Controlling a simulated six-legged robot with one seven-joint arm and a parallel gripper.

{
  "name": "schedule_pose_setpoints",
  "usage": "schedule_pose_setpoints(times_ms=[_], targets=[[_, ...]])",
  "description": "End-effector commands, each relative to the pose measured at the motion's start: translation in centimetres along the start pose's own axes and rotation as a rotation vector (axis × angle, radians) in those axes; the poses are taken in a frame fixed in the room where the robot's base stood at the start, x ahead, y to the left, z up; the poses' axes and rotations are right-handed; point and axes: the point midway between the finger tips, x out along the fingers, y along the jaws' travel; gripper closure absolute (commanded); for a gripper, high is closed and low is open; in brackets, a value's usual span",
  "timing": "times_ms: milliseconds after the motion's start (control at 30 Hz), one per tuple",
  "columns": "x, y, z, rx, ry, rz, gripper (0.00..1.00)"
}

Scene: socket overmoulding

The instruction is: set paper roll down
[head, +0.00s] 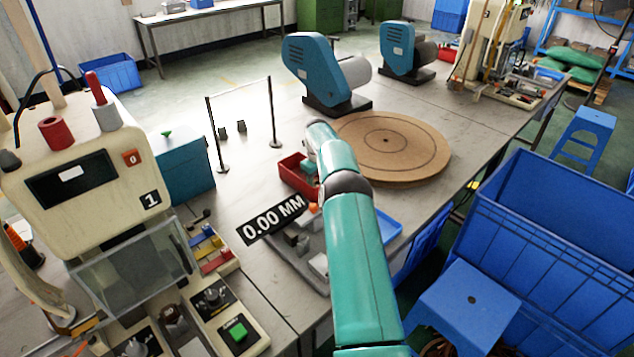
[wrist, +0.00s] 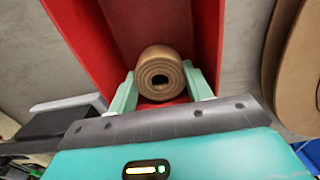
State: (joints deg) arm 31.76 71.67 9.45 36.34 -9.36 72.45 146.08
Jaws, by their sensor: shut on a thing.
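The brown paper roll (wrist: 160,66) shows end-on in the wrist view, its wound layers and dark core hole facing the camera. My gripper (wrist: 160,84) is shut on it, with one pale green finger on each side. The roll is over or inside the red bin (wrist: 119,20), whose walls rise on both sides; I cannot tell whether it touches the bin floor. In the head view the red bin (head: 292,178) stands on the workbench, left of my arm. My gripper and the roll are largely hidden there.
A round brown wooden disc (head: 420,165) lies right of the bin. Blue machines (head: 312,70) stand behind it. A small post frame (head: 212,135) stands to the left, and a blue tray (head: 385,222) lies right of my arm. Open bench lies between frame and bin.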

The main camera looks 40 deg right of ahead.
Motion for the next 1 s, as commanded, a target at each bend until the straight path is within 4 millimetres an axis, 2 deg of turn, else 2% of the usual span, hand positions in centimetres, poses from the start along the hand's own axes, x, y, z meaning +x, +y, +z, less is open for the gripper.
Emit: schedule_pose_setpoints(times_ms=[300, 333, 367, 733, 867, 1000], targets=[[0.3, -0.1, 0.2, 0.000, 0.000, -0.001, 0.77], [0.2, -0.1, 0.2, 0.000, -0.001, -0.001, 0.45], [0.2, -0.1, 0.2, 0.000, -0.001, -0.001, 0.41], [-0.3, -0.1, 0.2, 0.000, -0.002, -0.001, 0.41], [-2.1, -0.1, 0.2, 0.000, -0.003, -0.003, 0.41], [-5.0, -0.1, 0.2, 0.000, -0.004, -0.004, 0.41]])
